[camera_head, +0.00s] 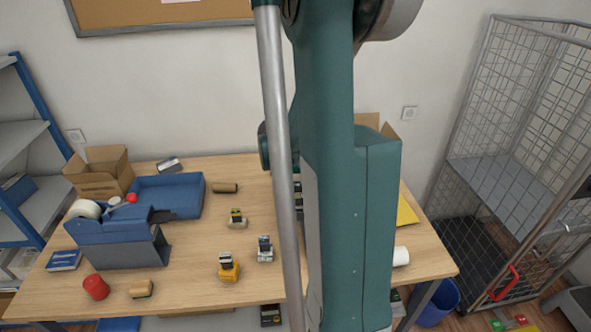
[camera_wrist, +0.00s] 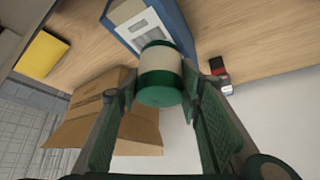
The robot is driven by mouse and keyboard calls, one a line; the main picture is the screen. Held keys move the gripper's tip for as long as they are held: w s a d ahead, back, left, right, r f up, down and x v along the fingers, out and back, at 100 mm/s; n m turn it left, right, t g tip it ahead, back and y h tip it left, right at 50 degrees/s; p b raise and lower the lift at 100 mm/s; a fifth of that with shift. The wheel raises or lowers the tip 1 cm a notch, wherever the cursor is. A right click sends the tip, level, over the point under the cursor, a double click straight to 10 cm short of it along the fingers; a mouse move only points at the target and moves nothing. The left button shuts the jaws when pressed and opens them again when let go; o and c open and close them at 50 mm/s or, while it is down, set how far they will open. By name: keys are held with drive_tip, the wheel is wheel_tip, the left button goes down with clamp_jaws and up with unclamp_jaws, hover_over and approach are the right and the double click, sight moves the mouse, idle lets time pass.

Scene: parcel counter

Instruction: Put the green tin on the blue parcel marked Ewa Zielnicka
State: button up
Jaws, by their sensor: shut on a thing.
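The green tin (camera_wrist: 160,88), with a broad pale band, shows in the wrist view between the fingers of my gripper (camera_wrist: 160,78), which is shut on it. A blue parcel (camera_wrist: 178,22) with a white label (camera_wrist: 137,24) lies on the table just beyond the tin in that view. The label's writing is too small to read. The tin overlaps the parcel's near end in the picture; I cannot tell whether they touch. In the head view my arm hides the gripper, the tin and this parcel.
An open cardboard box (camera_wrist: 120,125) is close to the tin in the wrist view. A yellow envelope (camera_head: 407,211) and a white roll (camera_head: 401,256) lie at the table's right. Stamps, a tape dispenser (camera_head: 115,240) and a blue tray (camera_head: 187,199) occupy the left.

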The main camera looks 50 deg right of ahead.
drive_tip(key=shift+f, duration=0.15)
drive_tip(key=o, duration=1)
drive_tip(key=shift+c, duration=0.2)
drive_tip(key=shift+r, duration=0.2)
drive_tip(key=p+v, duration=0.1)
drive_tip(key=v, duration=1.1)
drive_tip(key=shift+a, duration=0.15)
